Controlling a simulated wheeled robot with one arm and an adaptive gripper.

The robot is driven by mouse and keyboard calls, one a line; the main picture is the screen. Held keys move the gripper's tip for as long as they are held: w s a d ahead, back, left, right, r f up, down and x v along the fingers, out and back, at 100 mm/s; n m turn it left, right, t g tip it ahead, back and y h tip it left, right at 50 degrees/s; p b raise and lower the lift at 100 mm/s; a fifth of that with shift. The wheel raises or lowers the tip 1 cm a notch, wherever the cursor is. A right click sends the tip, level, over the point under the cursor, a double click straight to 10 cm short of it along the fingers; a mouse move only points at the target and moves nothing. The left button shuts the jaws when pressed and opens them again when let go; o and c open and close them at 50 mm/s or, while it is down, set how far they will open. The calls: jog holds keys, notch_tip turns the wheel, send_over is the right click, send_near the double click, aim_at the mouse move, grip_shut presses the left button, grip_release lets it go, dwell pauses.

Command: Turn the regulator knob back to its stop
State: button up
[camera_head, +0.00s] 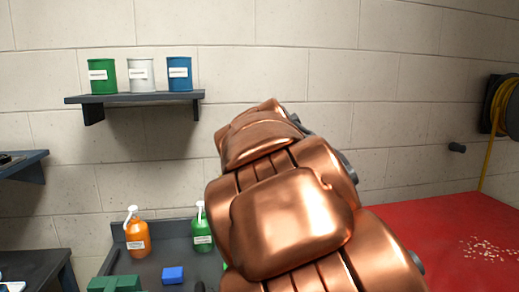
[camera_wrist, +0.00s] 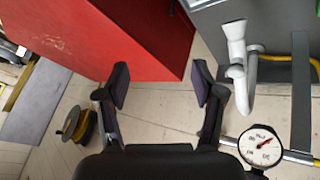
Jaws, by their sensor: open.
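My gripper (camera_wrist: 160,83) shows in the wrist view with its two dark fingers wide apart and nothing between them. Beyond the fingers are pale wall blocks and a red surface. A round white gauge (camera_wrist: 260,146) with a red needle is at the lower right, beside the right finger and apart from it. I cannot pick out the regulator knob in either view. In the head view my copper-coloured arm fills the middle and hides my gripper.
The wrist view shows a pale curved fitting (camera_wrist: 237,55) and yellow hose (camera_wrist: 278,57) at right, and a hose reel (camera_wrist: 76,125) at left. In the head view a shelf (camera_head: 135,97) bears three cans; orange (camera_head: 138,238) and green (camera_head: 202,236) bottles stand below. The red surface (camera_head: 440,235) looks mostly clear.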

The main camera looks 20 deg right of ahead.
jog(key=w+r+m+t+h+p, duration=0.1)
jog(key=w+r+h, duration=0.1)
jog(key=w+r, duration=0.4)
jog(key=w+r+m+t+h, duration=0.15)
jog(key=w+r, duration=0.25)
jog(key=w, duration=0.4)
jog(key=w+a+r+t+h+p, duration=0.1)
jog(key=w+a, duration=0.2)
jog(key=w, duration=0.3)
jog(key=w+a+r+t, duration=0.1)
jog(key=w+a+t, duration=0.1)
jog(key=w+a, duration=0.25)
jog(key=shift+m, duration=0.35)
jog(key=shift+r+p+x, duration=0.1)
jog(key=shift+p+x, duration=0.45)
jog(key=shift+x, duration=1.65)
jog(key=shift+r+p+x, duration=0.15)
jog(key=shift+p+x, duration=0.4)
jog(key=shift+x, duration=1.65)
jog(key=shift+w, duration=0.1)
jog(key=c, duration=1.2)
